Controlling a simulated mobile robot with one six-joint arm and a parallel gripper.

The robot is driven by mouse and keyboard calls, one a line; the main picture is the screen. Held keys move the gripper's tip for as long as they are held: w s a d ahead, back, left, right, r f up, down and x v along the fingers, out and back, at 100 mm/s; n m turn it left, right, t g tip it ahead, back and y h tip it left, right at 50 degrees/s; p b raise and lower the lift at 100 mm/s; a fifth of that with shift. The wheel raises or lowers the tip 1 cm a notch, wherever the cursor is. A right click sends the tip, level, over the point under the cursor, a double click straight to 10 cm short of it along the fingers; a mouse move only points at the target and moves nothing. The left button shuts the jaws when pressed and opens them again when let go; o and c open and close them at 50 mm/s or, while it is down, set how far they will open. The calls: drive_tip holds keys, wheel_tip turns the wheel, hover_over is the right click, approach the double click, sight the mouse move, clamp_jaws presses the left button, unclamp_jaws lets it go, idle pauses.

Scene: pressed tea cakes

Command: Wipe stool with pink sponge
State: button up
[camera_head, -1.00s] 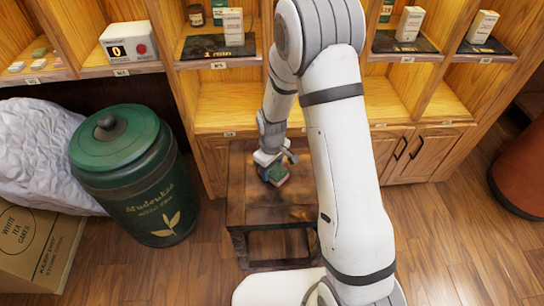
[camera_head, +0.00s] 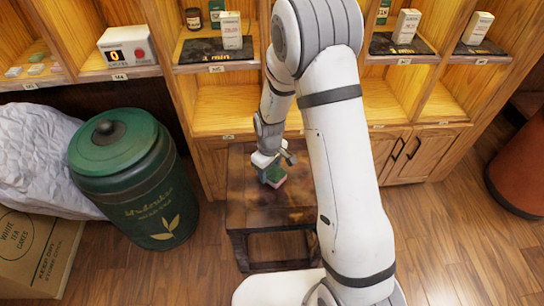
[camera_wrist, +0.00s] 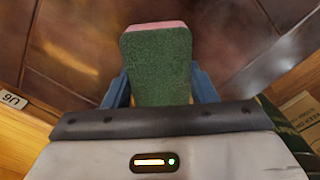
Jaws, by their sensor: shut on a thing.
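The stool (camera_head: 250,215) is a low dark-brown wooden one in front of the shelf unit, with darker stained-looking patches on its top. My gripper (camera_head: 272,176) is low over the back half of the stool top. It is shut on the sponge (camera_head: 275,178), which is green with a pink layer. In the wrist view the sponge (camera_wrist: 157,65) shows its green face between my two blue fingers, with a pink edge at its far end. The stool top (camera_wrist: 225,30) fills the background there. I cannot tell whether the sponge touches the stool.
A green lidded tea canister (camera_head: 135,180) stands left of the stool. A cardboard box (camera_head: 35,255) and a white crumpled sheet (camera_head: 40,155) are further left. The wooden shelf unit (camera_head: 225,115) is close behind the stool. A reddish-brown round container (camera_head: 520,175) stands at the right; floor (camera_head: 450,240) is clear before it.

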drive_tip(key=shift+w+d+r+p, duration=0.1)
drive_tip(key=shift+r+p, duration=0.95)
drive_tip(key=shift+r, duration=0.65)
drive_tip(key=shift+d+r+p, duration=0.1)
drive_tip(key=shift+r+p, duration=0.9)
drive_tip(key=shift+r, duration=0.7)
